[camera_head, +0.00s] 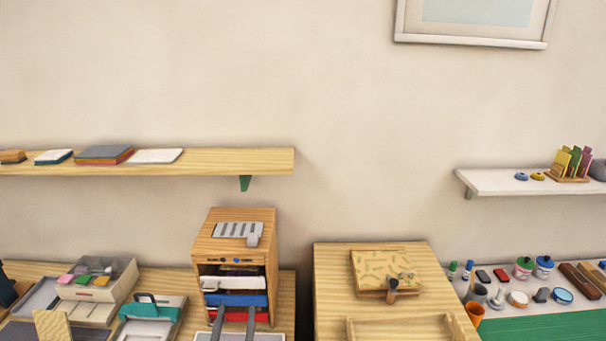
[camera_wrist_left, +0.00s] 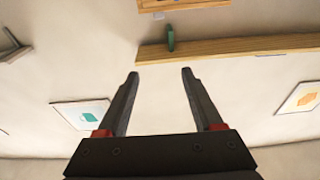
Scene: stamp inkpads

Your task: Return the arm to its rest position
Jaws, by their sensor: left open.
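My left gripper (camera_head: 234,314) shows at the bottom of the head view as two grey fingers, apart, with nothing between them. They overlap the lower front of a small wooden cabinet (camera_head: 236,247). In the left wrist view the fingers (camera_wrist_left: 160,73) are spread and empty, with wall and shelf beyond them. The cabinet holds stacked inkpads: a white one (camera_head: 218,283), a blue one (camera_head: 238,299) and a red one below, partly hidden by the fingers. My right gripper is not in view.
A wooden wall shelf (camera_head: 230,161) with a green bracket hangs above the cabinet. A patterned wooden box (camera_head: 385,270) is on the right table. A gap separates the tables.

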